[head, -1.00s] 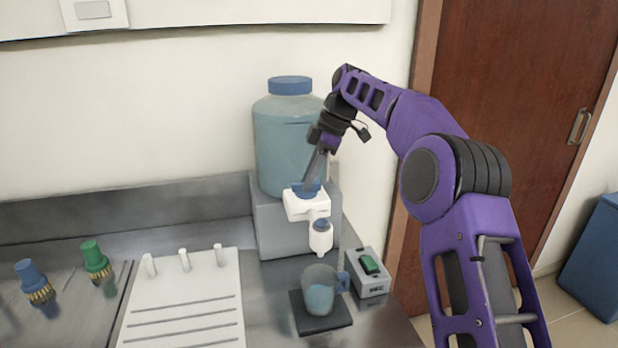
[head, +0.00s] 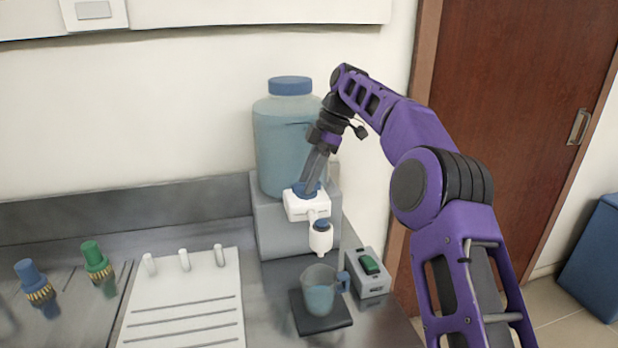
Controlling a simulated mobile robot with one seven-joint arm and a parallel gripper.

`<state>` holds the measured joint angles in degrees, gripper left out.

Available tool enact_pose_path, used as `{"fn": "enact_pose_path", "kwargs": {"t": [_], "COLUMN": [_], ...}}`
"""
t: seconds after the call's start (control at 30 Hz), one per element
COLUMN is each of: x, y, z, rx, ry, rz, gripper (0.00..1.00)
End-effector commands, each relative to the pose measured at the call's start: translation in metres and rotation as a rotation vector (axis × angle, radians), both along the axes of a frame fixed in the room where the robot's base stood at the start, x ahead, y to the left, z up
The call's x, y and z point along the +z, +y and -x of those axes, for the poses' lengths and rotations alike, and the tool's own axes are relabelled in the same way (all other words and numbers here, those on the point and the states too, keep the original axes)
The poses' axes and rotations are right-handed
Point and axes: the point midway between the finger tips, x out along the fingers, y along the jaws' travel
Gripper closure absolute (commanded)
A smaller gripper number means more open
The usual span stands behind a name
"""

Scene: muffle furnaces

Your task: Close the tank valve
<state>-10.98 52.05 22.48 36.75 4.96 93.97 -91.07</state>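The tank (head: 285,145) is a translucent blue carboy with a blue cap, standing on a grey block. The white valve (head: 300,207) at its lower front has a blue knob (head: 306,190) on top and a spout (head: 320,238) pointing down. My gripper (head: 312,180) comes down from the upper right, with its fingers at the blue knob. The fingers overlap the knob, and I cannot tell whether they are closed on it. A clear beaker (head: 320,290) with a blue handle stands under the spout and holds bluish liquid.
The beaker stands on a dark square plate (head: 335,321). A white pegged drying board (head: 215,290) lies left, with blue (head: 32,277) and green (head: 95,258) taps farther left.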

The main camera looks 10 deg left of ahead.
Motion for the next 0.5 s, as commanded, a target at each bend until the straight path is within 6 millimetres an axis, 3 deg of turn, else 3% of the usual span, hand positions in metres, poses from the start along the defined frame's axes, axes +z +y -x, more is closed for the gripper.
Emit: {"fn": "enact_pose_path", "kwargs": {"t": [0.5], "x": [0.0002], "y": [-0.0003], "z": [0.0], "rx": [-0.007], "ry": [0.0], "rz": [0.0], "gripper": [0.51]}}
